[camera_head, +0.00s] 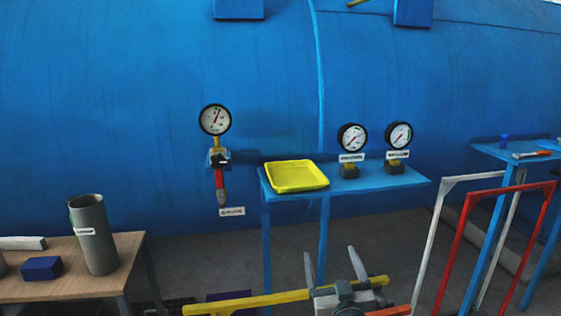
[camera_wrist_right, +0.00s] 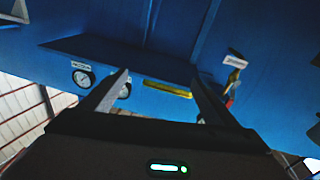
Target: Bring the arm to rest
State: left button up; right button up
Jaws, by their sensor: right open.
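My right gripper (camera_head: 331,258) is at the bottom centre of the head view, its two grey fingers standing up and spread apart with nothing between them. It is in front of the blue shelf table, apart from it in the picture. In the right wrist view the two dark fingers (camera_wrist_right: 161,77) are wide apart and empty. The yellow tray (camera_head: 296,176) lies on the blue table (camera_head: 388,181); its yellow edge (camera_wrist_right: 167,89) shows between the fingers in the wrist view. My left gripper is not in view.
Two gauges (camera_head: 352,138) (camera_head: 398,136) stand on the blue table. Another gauge (camera_head: 215,120) with a red-handled valve is on the blue tank (camera_head: 120,100). A wooden table (camera_head: 65,292) holds a grey cylinder (camera_head: 95,236) and a blue block (camera_head: 41,268). Red (camera_head: 498,189) and white frames stand right.

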jog(key=s+d+f+m+g+h, duration=0.15)
jog(key=s+f+g, duration=0.25)
jog(key=s+f, duration=0.6)
jog(key=s+d+f+n+g, duration=0.1)
jog(key=s+d+f+g, duration=0.25)
jog(key=s+f, duration=0.7)
jog(key=s+f+g+y, duration=0.15)
jog(key=s+f, duration=0.25)
jog(key=s, duration=0.4)
jog(key=s+f+g+h, duration=0.1)
jog(key=s+f+g, duration=0.25)
jog(key=s, duration=0.35)
jog(key=s+f+g+y, duration=0.1)
jog(key=s+f+g, duration=0.1)
jog(key=s+f, duration=0.45)
pick_arm(q)
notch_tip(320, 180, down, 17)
jog(key=p, duration=1.3)
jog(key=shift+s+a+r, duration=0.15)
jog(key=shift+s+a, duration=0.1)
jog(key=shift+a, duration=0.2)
pick_arm(e)
notch_tip(320, 180, down, 15)
jog(key=s+d, duration=0.1)
jog(key=s, duration=0.1)
jog(key=shift+d+f+n, duration=0.15)
jog(key=shift+d+n, duration=0.05)
jog(key=shift+n, duration=0.25)
jog(key=shift+s+t, duration=0.1)
jog(key=shift+t, duration=0.15)
